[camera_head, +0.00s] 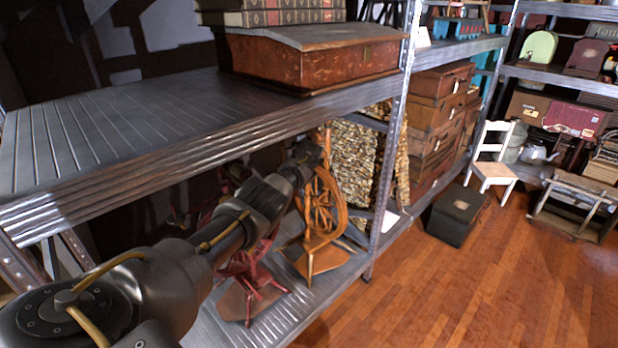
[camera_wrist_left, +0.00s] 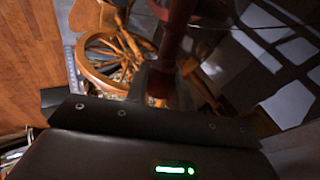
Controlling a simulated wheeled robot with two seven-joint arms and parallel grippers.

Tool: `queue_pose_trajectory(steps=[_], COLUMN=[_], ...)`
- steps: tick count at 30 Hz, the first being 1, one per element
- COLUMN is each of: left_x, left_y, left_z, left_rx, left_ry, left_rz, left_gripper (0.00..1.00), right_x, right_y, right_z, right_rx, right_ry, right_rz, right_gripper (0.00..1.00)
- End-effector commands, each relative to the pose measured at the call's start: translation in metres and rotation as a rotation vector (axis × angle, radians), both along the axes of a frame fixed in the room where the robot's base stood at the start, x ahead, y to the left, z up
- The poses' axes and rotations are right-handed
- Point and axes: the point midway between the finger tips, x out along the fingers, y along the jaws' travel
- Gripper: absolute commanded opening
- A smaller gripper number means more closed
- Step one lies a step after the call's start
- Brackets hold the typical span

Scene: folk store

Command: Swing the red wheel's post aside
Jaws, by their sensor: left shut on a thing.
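The red spinning wheel (camera_head: 250,268) stands on the lower shelf, largely hidden behind my left arm in the head view. In the left wrist view its dark red post (camera_wrist_left: 178,32) runs up from between the fingers of my left gripper (camera_wrist_left: 158,84). The gripper is shut on this post. In the head view the end of my left arm reaches over the red wheel, and the fingers cannot be made out there. An orange wooden spinning wheel (camera_head: 322,208) stands just right of the red one. It also shows in the left wrist view (camera_wrist_left: 98,52). My right gripper is not in view.
The metal upper shelf (camera_head: 120,140) runs above my arm, with a wooden box (camera_head: 305,58) on it. A shelf upright (camera_head: 388,160) stands right of the orange wheel. Stacked suitcases (camera_head: 437,120) and a dark case (camera_head: 456,214) lie beyond. The wooden floor (camera_head: 480,290) at right is clear.

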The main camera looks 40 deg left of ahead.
Motion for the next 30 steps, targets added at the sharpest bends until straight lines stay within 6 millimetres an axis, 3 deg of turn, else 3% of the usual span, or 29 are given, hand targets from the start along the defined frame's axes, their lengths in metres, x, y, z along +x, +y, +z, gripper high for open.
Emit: queue_pose_trajectory(steps=[13, 14, 18, 30], left_x=[-0.0028, -0.0028, -0.0029, -0.0037], left_y=[0.0047, 0.0047, 0.0045, 0.0021], left_z=[-0.0004, -0.0006, -0.0010, 0.0032], left_rx=[0.003, 0.002, 0.002, 0.002], left_ry=[0.008, 0.009, 0.009, 0.010], left_rz=[0.004, 0.004, 0.004, 0.005], left_gripper=[0.00, 0.25, 0.43, 0.44], right_x=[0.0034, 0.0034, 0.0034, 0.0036], right_y=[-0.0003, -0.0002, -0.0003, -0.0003], right_z=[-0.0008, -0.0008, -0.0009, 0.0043], right_rx=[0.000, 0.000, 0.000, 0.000], right_ry=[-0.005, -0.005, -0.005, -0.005], right_rz=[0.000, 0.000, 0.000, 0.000], right_gripper=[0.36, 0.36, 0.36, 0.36])
